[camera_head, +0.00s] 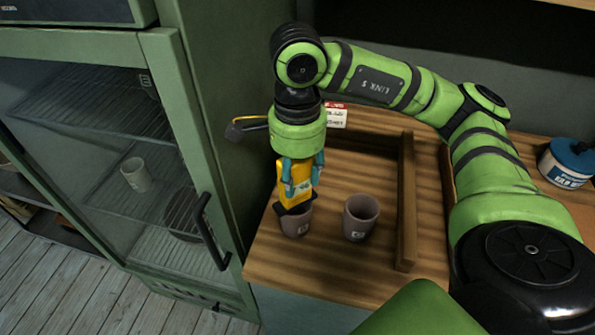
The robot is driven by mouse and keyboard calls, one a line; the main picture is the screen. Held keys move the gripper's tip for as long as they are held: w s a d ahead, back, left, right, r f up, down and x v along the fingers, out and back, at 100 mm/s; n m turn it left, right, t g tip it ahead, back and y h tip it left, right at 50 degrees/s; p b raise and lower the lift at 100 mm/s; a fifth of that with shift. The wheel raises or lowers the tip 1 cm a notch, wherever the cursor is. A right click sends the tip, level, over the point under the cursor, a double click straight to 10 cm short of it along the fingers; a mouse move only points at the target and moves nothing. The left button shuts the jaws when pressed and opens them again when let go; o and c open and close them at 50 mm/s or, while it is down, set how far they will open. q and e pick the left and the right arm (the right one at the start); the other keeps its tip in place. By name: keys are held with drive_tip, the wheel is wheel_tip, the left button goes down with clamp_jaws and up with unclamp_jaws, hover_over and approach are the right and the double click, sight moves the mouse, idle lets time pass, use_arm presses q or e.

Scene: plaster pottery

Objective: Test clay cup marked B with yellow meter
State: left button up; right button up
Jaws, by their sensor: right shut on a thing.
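My right gripper (301,178) points down and is shut on the yellow meter (294,192). The meter is upright, and its dark lower end is at the mouth of the left brownish clay cup (297,226), covering part of the rim. Whether the meter touches the cup's inside is hidden. A second brownish cup (361,218) stands upright to the right, open and empty-looking, apart from the gripper. Both cups bear a small pale mark, too small to read for certain. My left gripper is not in view.
A wooden bar (407,205) runs along the counter right of the cups. A green glass-door cabinet (183,120) stands at left with a pale cup (136,174) inside. A blue-lidded tub (567,163) is at far right. A red-and-white card (336,116) is behind.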

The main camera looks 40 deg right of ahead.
drive_tip(key=shift+f, duration=0.1)
idle(1.1)
drive_tip(key=shift+r+p, duration=2.05)
drive_tip(key=shift+r, duration=1.55)
drive_tip(key=shift+s+f, duration=0.1)
